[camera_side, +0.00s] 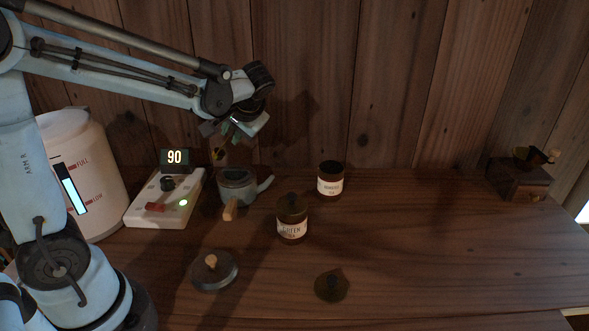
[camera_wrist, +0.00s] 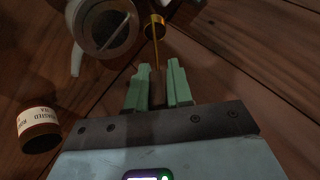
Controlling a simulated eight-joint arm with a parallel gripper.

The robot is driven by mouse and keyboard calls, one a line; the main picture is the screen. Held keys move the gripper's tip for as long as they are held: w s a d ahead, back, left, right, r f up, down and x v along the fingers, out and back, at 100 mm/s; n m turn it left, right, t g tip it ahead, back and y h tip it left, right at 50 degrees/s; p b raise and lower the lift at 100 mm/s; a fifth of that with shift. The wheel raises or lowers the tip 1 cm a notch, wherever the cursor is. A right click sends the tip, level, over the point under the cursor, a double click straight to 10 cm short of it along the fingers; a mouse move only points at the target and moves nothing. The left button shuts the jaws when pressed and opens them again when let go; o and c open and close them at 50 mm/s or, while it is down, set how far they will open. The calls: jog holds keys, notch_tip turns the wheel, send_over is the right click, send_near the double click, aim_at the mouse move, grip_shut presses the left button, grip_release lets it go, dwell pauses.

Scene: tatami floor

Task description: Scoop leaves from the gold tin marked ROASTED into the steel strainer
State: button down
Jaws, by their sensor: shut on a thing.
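My gripper (camera_wrist: 158,88) is shut on the brown handle of a gold scoop (camera_wrist: 155,25). In the side view, my gripper (camera_side: 228,132) is above the small grey teapot (camera_side: 237,185), with the scoop hanging below it. In the wrist view, the scoop's bowl is just right of the pot's open round mouth; its contents cannot be made out. The steel strainer (camera_wrist: 105,22) appears to sit in that mouth, with a thin bar across it. The open tin marked ROASTED (camera_side: 330,184) stands right of the pot. It also shows at lower left in the wrist view (camera_wrist: 38,122).
A lidded tin marked GREEN (camera_side: 292,222) stands before the ROASTED tin. A pot lid (camera_side: 213,272) and a dark lid (camera_side: 332,287) lie in front. A white kettle (camera_side: 85,170) and a base reading 90 (camera_side: 165,200) stand left. A wooden box (camera_side: 518,180) is far right.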

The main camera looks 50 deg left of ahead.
jog(key=shift+w+d+r+y, duration=0.15)
jog(key=shift+w+d+y, duration=0.05)
jog(key=shift+d+y, duration=0.1)
jog(key=shift+w+d+f+m+g+y, duration=0.15)
jog(key=shift+d+g+y, duration=0.05)
jog(key=shift+d+y, duration=0.15)
jog(key=shift+w+d+f+m+g+y, duration=0.1)
jog(key=shift+w+d+m+g+y, duration=0.05)
jog(key=shift+d+g+y, duration=0.15)
dwell(0.4)
jog(key=shift+w+d+f+y, duration=0.2)
jog(key=shift+d+f+y, duration=0.15)
jog(key=shift+y, duration=0.5)
jog(key=shift+d+f+m+y, duration=0.15)
jog(key=shift+f+m+y, duration=0.15)
jog(key=shift+f, duration=0.2)
dwell(0.4)
jog(key=s+a+r+n+t+h, duration=0.1)
jog(key=s+a+n+t+h, duration=0.1)
jog(key=s+a+h, duration=0.4)
jog(key=shift+a+n+t+h, duration=0.3)
jog(key=shift+a+t+h, duration=0.6)
jog(key=shift+a+h, duration=1.75)
jog(key=shift+a+r+y, duration=0.1)
jog(key=shift+a+y, duration=0.45)
